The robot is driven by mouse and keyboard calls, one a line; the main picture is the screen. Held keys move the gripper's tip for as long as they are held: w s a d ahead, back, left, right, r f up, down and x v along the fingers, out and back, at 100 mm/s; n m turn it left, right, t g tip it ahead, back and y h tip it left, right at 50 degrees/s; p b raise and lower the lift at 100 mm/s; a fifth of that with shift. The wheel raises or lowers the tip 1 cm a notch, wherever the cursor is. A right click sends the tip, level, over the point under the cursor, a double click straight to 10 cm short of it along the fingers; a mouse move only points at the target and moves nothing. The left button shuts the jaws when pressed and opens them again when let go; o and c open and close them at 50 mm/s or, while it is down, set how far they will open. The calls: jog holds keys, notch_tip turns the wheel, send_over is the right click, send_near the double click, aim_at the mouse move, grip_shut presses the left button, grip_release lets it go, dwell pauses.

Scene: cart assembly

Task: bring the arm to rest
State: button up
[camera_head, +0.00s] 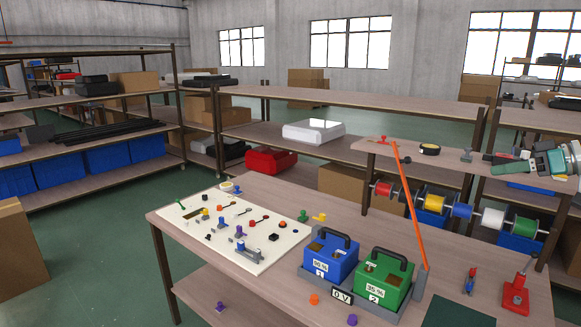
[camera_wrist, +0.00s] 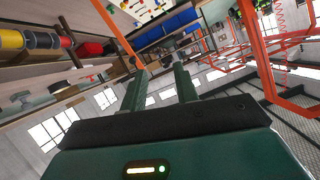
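My gripper (camera_wrist: 163,76) shows in the wrist view, with its two green fingers apart and nothing between them. It is open and appears clear of the table and shelves. The wrist picture is strongly tilted. The worktable (camera_head: 275,200) holds a white board (camera_head: 262,262) with several small coloured parts. A blue battery box (camera_head: 330,258) and a green battery box (camera_head: 383,278) stand in a grey holder at the table's front.
An orange pole (camera_head: 410,205) rises slantwise beside the green box; it also shows in the wrist view (camera_wrist: 112,30). A raised shelf with coloured spools (camera_head: 430,199) stands behind. A teal and grey device (camera_head: 548,162) is at the right. A red clamp-like part (camera_head: 516,294) is at the right front.

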jog(key=s+a+f+m+g+h, duration=0.1)
jog(key=a+f+m+g+h, duration=0.2)
jog(key=a, duration=1)
jog(key=s+a+f+g+h, duration=0.1)
jog(key=s+a+f+h, duration=0.3)
jog(key=a, duration=0.9)
jog(key=s+a+f+m+h, duration=0.1)
jog(key=s+a+f+m, duration=0.1)
jog(key=s+f, duration=0.5)
jog(key=s+a+f+m+t+h, duration=0.1)
jog(key=s+a+f, duration=0.3)
jog(key=s+f, duration=0.4)
jog(key=s+m+h, duration=0.1)
jog(key=s, duration=0.6)
jog(key=shift+s+f, duration=0.2)
jog(key=shift+f, duration=0.1)
